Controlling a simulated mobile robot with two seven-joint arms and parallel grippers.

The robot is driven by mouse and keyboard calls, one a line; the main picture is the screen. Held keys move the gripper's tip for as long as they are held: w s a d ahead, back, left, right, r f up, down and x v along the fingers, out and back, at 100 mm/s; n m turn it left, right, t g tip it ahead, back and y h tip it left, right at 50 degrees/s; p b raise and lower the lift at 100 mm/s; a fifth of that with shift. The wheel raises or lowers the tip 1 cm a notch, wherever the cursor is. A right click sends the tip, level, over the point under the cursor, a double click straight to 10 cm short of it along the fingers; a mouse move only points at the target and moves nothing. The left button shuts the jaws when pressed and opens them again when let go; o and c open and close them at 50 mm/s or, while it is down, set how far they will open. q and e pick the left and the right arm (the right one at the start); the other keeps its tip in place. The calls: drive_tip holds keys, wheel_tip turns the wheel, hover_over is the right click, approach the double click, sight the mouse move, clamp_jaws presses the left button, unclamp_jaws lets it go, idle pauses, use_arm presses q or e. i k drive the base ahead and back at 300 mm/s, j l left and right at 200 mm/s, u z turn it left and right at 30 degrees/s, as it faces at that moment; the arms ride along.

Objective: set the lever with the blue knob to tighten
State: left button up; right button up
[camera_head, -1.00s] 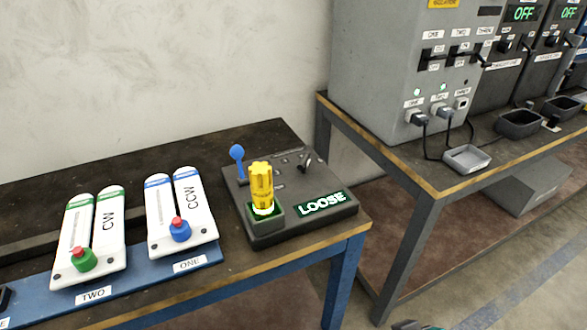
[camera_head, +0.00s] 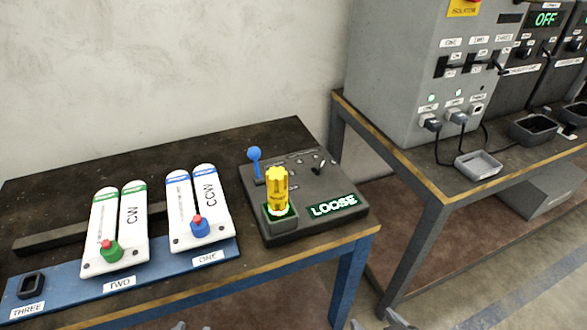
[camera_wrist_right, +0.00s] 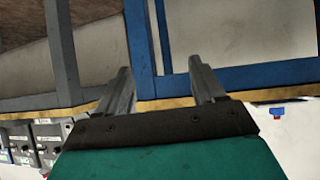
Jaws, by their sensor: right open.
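The lever with the blue knob (camera_head: 254,154) stands upright, leaning slightly, at the back left of a dark control box (camera_head: 340,225) on the table. The box's lit green display (camera_head: 334,205) reads LOOSE. A yellow fluted part (camera_head: 277,190) stands in a square socket at the front of the box. My right gripper (camera_head: 385,320) shows at the bottom edge of the head view, low and well in front of the box. In the right wrist view my right gripper (camera_wrist_right: 162,85) has its fingers apart, with nothing between them. Small grey tips of my left gripper (camera_head: 190,326) barely show at the bottom edge.
At right, another table holds a grey cabinet (camera_head: 400,90) with cables and a small tray (camera_head: 478,165). A gap separates the tables.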

sight(254, 153)
drive_tip(key=k, duration=0.5)
drive_tip(key=l+u, duration=0.1)
drive_tip(key=u, duration=0.85)
drive_tip(key=l+u, duration=0.45)
drive_tip(key=k+l+u, duration=0.15)
drive_tip(key=u, duration=0.35)
drive_tip(key=k+l+u, duration=0.2)
drive_tip(key=l, duration=0.25)
drive_tip(key=k+l+u, duration=0.2)
drive_tip(key=l, duration=0.25)
drive_tip(key=k+l, duration=0.5)
